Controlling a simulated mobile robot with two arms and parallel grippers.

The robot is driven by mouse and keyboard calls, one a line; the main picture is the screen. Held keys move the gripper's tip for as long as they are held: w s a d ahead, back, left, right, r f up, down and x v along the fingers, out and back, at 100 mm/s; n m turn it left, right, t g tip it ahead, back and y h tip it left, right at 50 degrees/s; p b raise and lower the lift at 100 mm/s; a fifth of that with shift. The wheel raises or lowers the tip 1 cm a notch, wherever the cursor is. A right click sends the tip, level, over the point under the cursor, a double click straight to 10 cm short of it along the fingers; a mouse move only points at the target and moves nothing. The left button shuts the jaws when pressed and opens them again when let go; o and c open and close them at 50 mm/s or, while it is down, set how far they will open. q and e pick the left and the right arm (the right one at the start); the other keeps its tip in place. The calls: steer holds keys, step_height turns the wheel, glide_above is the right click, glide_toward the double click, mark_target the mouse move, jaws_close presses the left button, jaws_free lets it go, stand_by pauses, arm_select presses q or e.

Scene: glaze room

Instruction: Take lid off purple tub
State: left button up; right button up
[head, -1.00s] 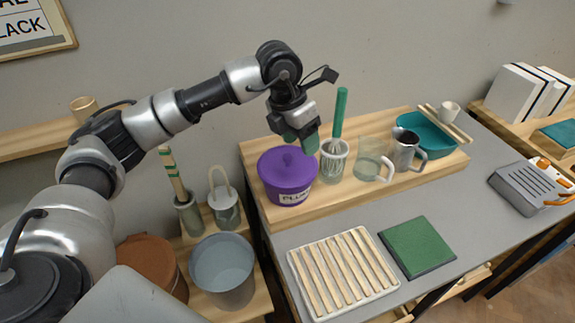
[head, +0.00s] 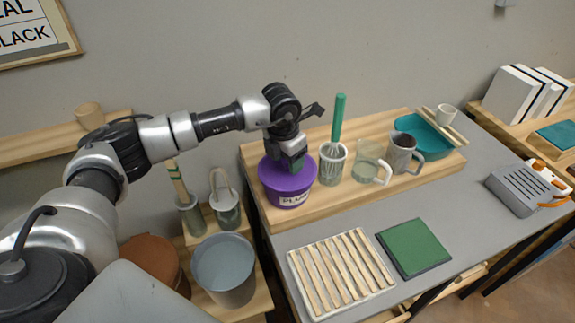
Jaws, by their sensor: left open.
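The purple tub (head: 289,199) stands upright at the left end of the raised wooden board, with a label on its front. Its purple lid (head: 271,178) is on it. My left gripper (head: 292,165) is over the lid, open, with its fingers pointing down around where the knob is. The gripper hides the knob and the back of the lid. I cannot tell whether the fingers touch the lid. My right gripper is not in view.
A slatted rack (head: 341,272) and green tile (head: 414,247) lie in front.

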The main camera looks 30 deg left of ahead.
arm_select(q)
steer(key=shift+f, duration=0.2)
steer(key=c, duration=1)
steer(key=shift+r, duration=0.1)
